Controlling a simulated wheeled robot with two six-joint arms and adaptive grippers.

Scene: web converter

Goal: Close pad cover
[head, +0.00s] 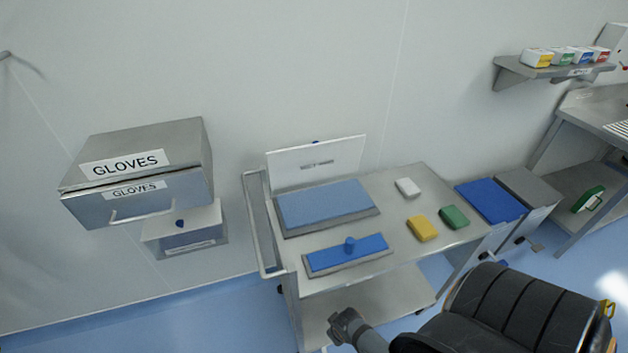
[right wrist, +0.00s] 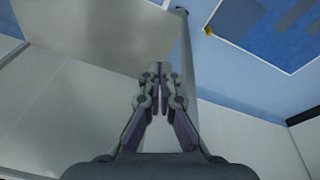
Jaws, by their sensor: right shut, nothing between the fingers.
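A white panel (head: 317,162) with a small dark label stands upright, leaning slightly back, along the rear edge of a shallow grey tray on the steel cart; it looks like the pad cover, raised. The blue pad (head: 325,203) lies flat and uncovered in the tray. My right gripper (head: 342,327) is in front of the cart at the bottom of the head view, apart from the cover and pad. In the right wrist view its fingers (right wrist: 159,76) are together and empty. My left gripper is in neither view.
On the cart (head: 408,258), a blue bar with a knob (head: 347,254) lies in front of the pad. White (head: 408,187), yellow (head: 423,228) and green (head: 454,217) blocks sit to its right. A glove box (head: 140,170) hangs at left. A push handle (head: 257,222) edges the cart's left side.

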